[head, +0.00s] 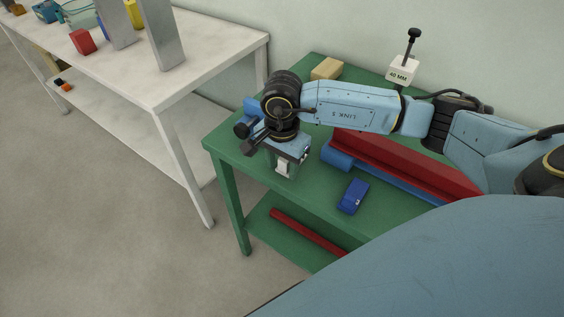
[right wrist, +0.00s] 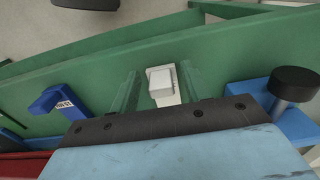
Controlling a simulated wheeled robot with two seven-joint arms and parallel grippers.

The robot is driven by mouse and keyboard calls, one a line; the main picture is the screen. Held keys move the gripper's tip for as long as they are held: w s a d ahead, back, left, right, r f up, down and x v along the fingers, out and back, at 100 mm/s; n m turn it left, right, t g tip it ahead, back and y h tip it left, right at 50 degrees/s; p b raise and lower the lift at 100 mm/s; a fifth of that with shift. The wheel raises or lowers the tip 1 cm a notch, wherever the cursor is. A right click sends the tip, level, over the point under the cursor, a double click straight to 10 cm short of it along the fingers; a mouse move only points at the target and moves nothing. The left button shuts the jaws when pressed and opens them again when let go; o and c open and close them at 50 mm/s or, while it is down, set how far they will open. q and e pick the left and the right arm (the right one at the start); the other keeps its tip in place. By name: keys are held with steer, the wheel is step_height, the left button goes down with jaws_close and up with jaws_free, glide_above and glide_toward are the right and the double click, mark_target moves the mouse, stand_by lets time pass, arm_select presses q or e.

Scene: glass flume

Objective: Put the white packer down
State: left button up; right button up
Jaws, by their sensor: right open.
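The white packer (head: 283,168) is a small pale block at the front part of the green table (head: 315,196), below my right gripper (head: 286,172). In the right wrist view the packer (right wrist: 162,84) lies between the two pale green fingers of the open right gripper (right wrist: 157,82). It appears to rest on the green top, though its underside is hidden. I cannot tell whether a finger touches it. My left gripper is not in view.
A blue block (head: 353,196) lies to the right, near a long red bar (head: 405,160). A blue clamp with a black knob (right wrist: 292,82) is close beside the gripper. A white "40 MM" block (head: 402,73) and tan block (head: 327,69) stand behind. A white table (head: 190,84) is left.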

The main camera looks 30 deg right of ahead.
step_height(320, 180, up, 12)
steer(key=shift+r+p, duration=0.15)
steer(key=shift+p, duration=0.25)
